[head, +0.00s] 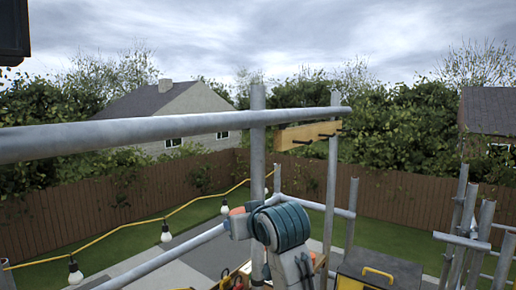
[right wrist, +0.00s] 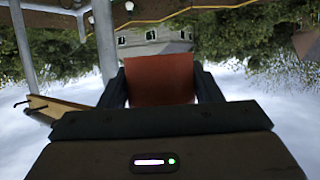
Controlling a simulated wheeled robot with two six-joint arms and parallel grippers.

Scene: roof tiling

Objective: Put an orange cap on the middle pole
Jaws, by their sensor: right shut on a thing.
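My right gripper (head: 238,212) is low in the middle of the head view, in front of an upright grey metal pole (head: 258,150). It is shut on an orange cap (head: 237,211), of which only a small part shows there. In the right wrist view, which is upside down, the orange-red cap (right wrist: 160,80) fills the space between the two dark fingers. The cap is apart from the top of the upright pole, which rises above a horizontal rail. I cannot tell for certain whether this is the middle pole.
A long horizontal rail (head: 170,132) crosses from the left in front of the pole. Another upright pole (head: 332,190) with a wooden board (head: 306,134) stands to the right. More scaffold poles (head: 458,225) are at the far right. A yellow cable with bulbs (head: 166,232) hangs at left.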

